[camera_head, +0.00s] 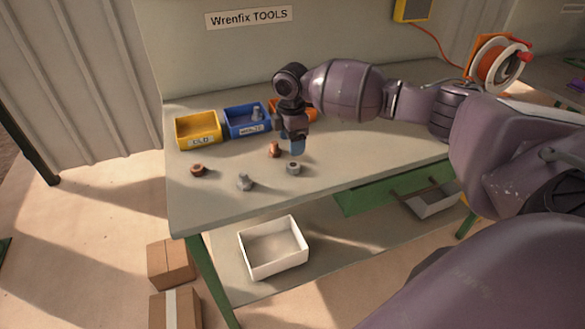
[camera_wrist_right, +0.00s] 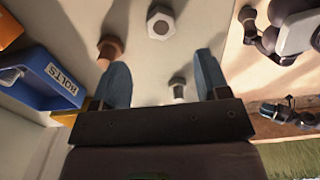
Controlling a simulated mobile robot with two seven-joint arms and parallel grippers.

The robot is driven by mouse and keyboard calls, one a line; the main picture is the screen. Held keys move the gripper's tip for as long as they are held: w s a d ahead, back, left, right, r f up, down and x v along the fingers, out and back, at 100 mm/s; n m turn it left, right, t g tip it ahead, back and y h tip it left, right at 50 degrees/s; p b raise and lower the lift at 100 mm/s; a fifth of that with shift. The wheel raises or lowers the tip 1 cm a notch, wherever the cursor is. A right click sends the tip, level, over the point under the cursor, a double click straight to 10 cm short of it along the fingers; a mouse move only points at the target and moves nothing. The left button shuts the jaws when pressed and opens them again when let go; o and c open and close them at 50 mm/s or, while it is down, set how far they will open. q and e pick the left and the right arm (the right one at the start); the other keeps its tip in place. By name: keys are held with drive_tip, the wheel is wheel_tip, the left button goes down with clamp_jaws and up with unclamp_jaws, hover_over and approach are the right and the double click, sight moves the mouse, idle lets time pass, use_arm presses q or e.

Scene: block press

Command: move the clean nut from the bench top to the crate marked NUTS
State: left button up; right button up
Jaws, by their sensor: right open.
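The clean nut (camera_head: 293,168) is a grey hex nut on the bench top (camera_head: 345,160). It also shows near the top of the wrist view (camera_wrist_right: 161,23). My right gripper (camera_head: 297,150) is open and empty, pointing down just behind the nut in the head view. In the wrist view its spread fingers (camera_wrist_right: 163,75) have the nut beyond them, with nothing gripped. An orange crate (camera_head: 312,115) stands at the back, partly hidden by my right arm; its corner shows in the wrist view (camera_wrist_right: 10,30). Its label is not visible.
A rusty bolt (camera_head: 274,150), a clean bolt (camera_head: 244,182) and a rusty nut (camera_head: 198,170) stand on the bench. A yellow crate marked OLD (camera_head: 186,143) and a blue crate marked BOLTS (camera_head: 234,132), holding a bolt, stand left of the orange crate. A white bin (camera_head: 250,272) sits below.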

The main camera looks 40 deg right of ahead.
sight(292, 165)
drive_tip(key=shift+f+b, duration=0.4)
drive_tip(key=shift+f, duration=3.55)
drive_tip(key=c, duration=1.1)
drive_tip(key=shift+r, duration=0.15)
drive_tip(key=shift+c, duration=0.2)
